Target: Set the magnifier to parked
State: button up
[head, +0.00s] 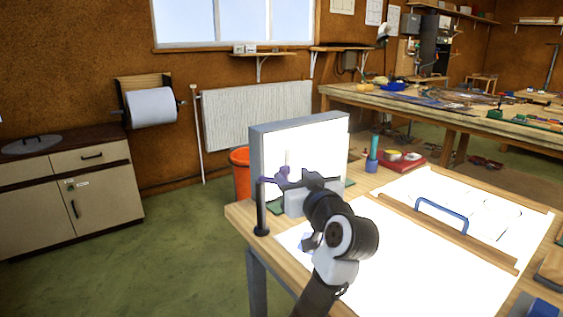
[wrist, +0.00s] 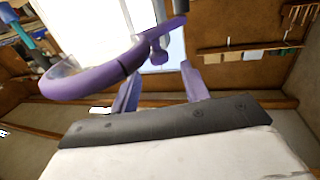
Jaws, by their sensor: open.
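The magnifier shows in the wrist view as a purple ring (wrist: 98,82) with a bar running to the upper right and a small knob (wrist: 158,56). In the head view a small purple part (head: 273,181), which looks like the magnifier, shows beside a black post (head: 262,212) at the bench's left corner. My gripper (wrist: 158,78) is open, its two fingers on either side of the space below the knob. I cannot tell whether they touch it. In the head view my wrist hides most of the magnifier and the fingers.
An upright bright panel (head: 333,145) in a grey frame stands just behind the gripper. The lit bench surface (head: 400,250) carries a wooden strip and a blue handle (head: 442,216). A teal-topped bottle (head: 372,154) and a red tray (head: 405,160) stand at the back. An orange bin (head: 240,158) is on the floor.

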aim_at(287, 169)
jog(key=p+x, duration=0.1)
jog(key=x, duration=0.6)
jog(key=shift+w, duration=0.3)
jog(key=shift+c, duration=0.5)
jog(key=shift+a, duration=0.1)
grip_shut()
